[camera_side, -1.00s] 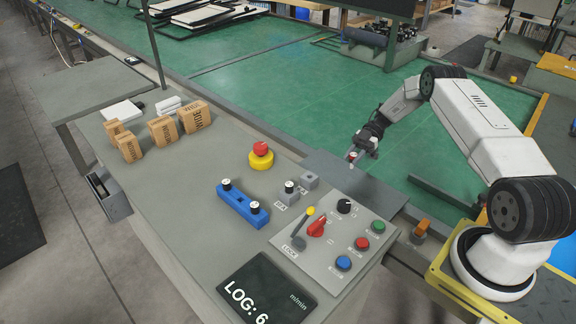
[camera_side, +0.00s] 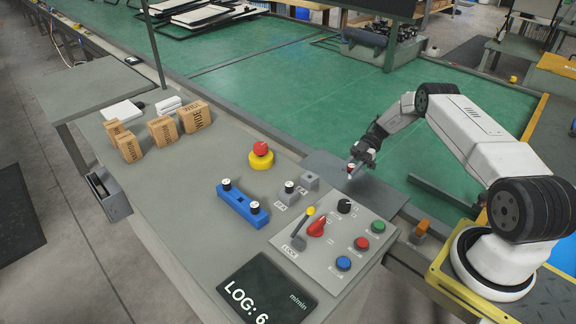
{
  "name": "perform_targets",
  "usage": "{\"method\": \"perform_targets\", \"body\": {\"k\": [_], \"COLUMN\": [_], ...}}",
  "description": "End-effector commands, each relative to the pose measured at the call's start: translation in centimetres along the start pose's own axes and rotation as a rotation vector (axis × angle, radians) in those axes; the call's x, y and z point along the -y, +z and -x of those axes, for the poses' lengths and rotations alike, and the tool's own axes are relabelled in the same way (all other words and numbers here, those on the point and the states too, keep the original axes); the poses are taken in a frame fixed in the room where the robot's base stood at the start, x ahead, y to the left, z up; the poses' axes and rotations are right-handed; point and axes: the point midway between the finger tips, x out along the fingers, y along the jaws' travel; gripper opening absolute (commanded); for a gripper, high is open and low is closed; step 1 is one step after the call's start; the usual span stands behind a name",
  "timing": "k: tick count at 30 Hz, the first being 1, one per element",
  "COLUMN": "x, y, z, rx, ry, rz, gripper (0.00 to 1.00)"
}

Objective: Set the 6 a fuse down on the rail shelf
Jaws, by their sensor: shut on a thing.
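My gripper (camera_side: 352,169) is shut on a small white and red piece, which I take to be the 6 a fuse (camera_side: 350,168). It is too small to read any marking. The gripper points down over a flat grey shelf (camera_side: 378,198) behind the control panel, which I take to be the rail shelf. I cannot tell whether the fuse touches the shelf or hangs just above it.
The control panel (camera_side: 335,262) with knobs, buttons and a lever stands in front of the shelf. Beside it are grey blocks (camera_side: 289,197), a blue holder (camera_side: 240,208) and a red-topped yellow button (camera_side: 261,157). Cardboard boxes (camera_side: 163,130) stand at the left.

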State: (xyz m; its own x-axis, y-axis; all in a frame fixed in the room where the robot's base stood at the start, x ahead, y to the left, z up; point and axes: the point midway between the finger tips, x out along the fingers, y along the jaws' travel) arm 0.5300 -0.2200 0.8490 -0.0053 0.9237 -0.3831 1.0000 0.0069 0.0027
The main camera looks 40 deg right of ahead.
Motion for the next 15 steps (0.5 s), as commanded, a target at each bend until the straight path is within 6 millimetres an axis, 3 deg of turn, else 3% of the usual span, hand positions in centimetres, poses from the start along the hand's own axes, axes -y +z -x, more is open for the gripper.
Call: {"method": "perform_targets", "body": {"k": [15], "x": [-0.03], "y": [0.42], "z": [-0.14], "rx": [0.000], "ry": [0.000], "rz": [0.001], "gripper": [0.00]}}
